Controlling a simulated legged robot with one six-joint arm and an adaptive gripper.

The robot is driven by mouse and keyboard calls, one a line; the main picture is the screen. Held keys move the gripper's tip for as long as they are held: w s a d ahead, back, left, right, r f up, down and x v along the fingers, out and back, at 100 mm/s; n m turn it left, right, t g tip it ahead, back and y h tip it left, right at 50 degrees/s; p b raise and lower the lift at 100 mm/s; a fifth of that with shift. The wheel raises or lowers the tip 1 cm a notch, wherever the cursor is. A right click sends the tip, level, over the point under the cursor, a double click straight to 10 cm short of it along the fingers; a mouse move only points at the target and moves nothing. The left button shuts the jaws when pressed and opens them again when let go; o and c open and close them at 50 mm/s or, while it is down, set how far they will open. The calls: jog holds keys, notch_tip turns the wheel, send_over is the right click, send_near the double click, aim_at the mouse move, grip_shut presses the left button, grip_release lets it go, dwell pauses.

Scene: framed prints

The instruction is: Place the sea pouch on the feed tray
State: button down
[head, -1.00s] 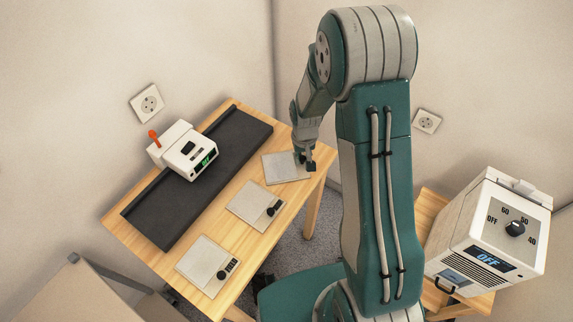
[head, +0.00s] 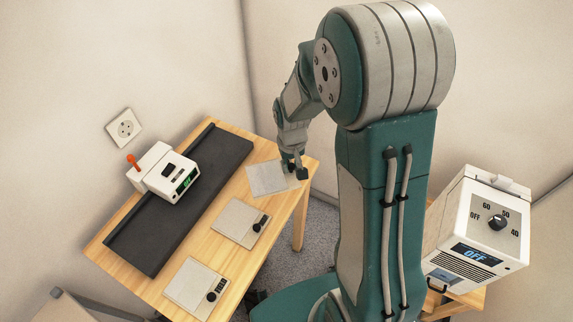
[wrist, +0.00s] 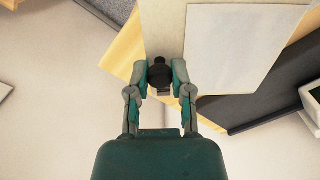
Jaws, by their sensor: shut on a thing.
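Three pale grey flat pouches lie on the wooden table in the head view: a far one (head: 266,179), a middle one (head: 236,223) and a near one (head: 190,287). Each has a black knob at its right side. I cannot read which is the sea pouch. My gripper (head: 298,173) is at the far pouch's right edge. In the wrist view my gripper (wrist: 160,82) is shut on a black knob (wrist: 160,73), with the pale pouch sheet (wrist: 245,45) beyond it. The long dark feed tray (head: 215,165) runs along the table's left side.
A white machine (head: 165,173) with an orange lever and green display stands across the tray. A white box (head: 475,235) with a dial and an "OFF" display stands at right on a wooden stand. The walls are close behind the table.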

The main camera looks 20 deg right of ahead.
jog(key=s+d+r, duration=0.1)
jog(key=s+r, duration=0.4)
jog(key=s, duration=0.4)
jog(key=shift+s+d, duration=0.15)
jog(key=shift+s, duration=0.2)
jog(key=m, duration=0.9)
send_over(233, 155)
jog(key=s, duration=0.1)
jog(key=f, duration=0.5)
jog(key=shift+d+f, duration=0.2)
jog(key=shift+f, duration=0.1)
jog(key=shift+w+a+f, duration=0.1)
jog(key=shift+w+f, duration=0.25)
jog(key=shift+f, duration=0.15)
jog(key=shift+w+f, duration=0.15)
jog(key=shift+f, duration=1.55)
jog(key=shift+f, duration=0.1)
